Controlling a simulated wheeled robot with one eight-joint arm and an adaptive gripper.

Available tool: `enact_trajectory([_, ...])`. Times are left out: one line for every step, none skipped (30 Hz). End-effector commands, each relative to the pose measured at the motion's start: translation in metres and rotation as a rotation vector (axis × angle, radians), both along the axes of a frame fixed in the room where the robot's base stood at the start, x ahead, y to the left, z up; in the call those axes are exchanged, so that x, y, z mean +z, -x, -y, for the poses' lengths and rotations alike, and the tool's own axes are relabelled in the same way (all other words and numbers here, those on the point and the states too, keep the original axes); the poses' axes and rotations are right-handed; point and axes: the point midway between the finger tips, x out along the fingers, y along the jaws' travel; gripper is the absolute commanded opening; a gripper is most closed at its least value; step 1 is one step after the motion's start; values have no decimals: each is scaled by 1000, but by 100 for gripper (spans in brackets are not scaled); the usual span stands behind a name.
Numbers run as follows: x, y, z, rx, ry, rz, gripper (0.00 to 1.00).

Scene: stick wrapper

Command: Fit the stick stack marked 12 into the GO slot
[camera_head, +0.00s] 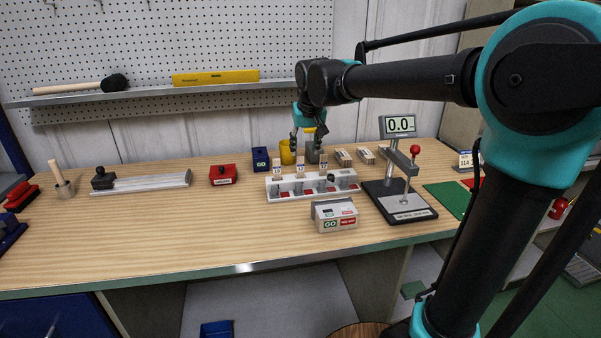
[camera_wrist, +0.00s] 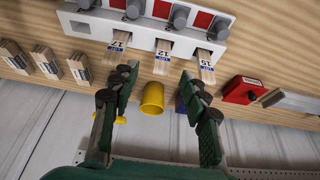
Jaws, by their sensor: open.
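The stick stack marked 12 (camera_wrist: 163,58) is the middle of three tan stacks standing out of the white rack (camera_wrist: 139,36); in the head view the stack (camera_head: 300,168) is also in the middle of the rack (camera_head: 313,186). Stacks marked 17 (camera_wrist: 114,47) and 15 (camera_wrist: 206,64) flank it. My gripper (camera_wrist: 159,78) is open and empty, its fingers spread to either side of the 12 stack's end and apart from it. In the head view my gripper (camera_head: 308,140) hangs above the rack's back. The gauge block (camera_head: 335,212) with GO and red labels stands in front; its slots are hard to make out.
Near the rack are a yellow cup (camera_head: 287,153), a blue GO bin (camera_head: 261,160), a red box (camera_head: 223,176) and several spare stacks (camera_head: 343,157). The table's front left is clear.

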Motion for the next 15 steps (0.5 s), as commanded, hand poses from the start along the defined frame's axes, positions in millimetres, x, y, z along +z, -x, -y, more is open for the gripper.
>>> enact_trajectory([-10, -4, -1, -1, 0, 0, 45])
enact_trajectory([-15, -7, -2, -1, 0, 0, 45])
enact_trajectory([-22, -9, -3, -1, 0, 0, 45])
enact_trajectory([-26, -11, -3, -1, 0, 0, 45])
enact_trajectory([-30, -12, -4, -1, 0, 0, 45])
enact_trajectory([-35, -14, -4, -1, 0, 0, 45])
enact_trajectory([-38, -16, -5, -1, 0, 0, 45])
enact_trajectory([-40, -16, -5, -1, 0, 0, 45])
enact_trajectory([-43, -17, -5, -1, 0, 0, 45])
enact_trajectory([-45, -18, -5, -1, 0, 0, 45])
enact_trajectory([-46, -18, -5, -1, 0, 0, 45])
enact_trajectory([-47, -19, -6, 0, 0, 0, 45])
enact_trajectory([-49, -19, -6, 0, 0, 0, 45])
enact_trajectory([-51, -21, -7, 0, 0, 0, 45])
enact_trajectory([-54, -23, -8, 0, 0, 0, 45])
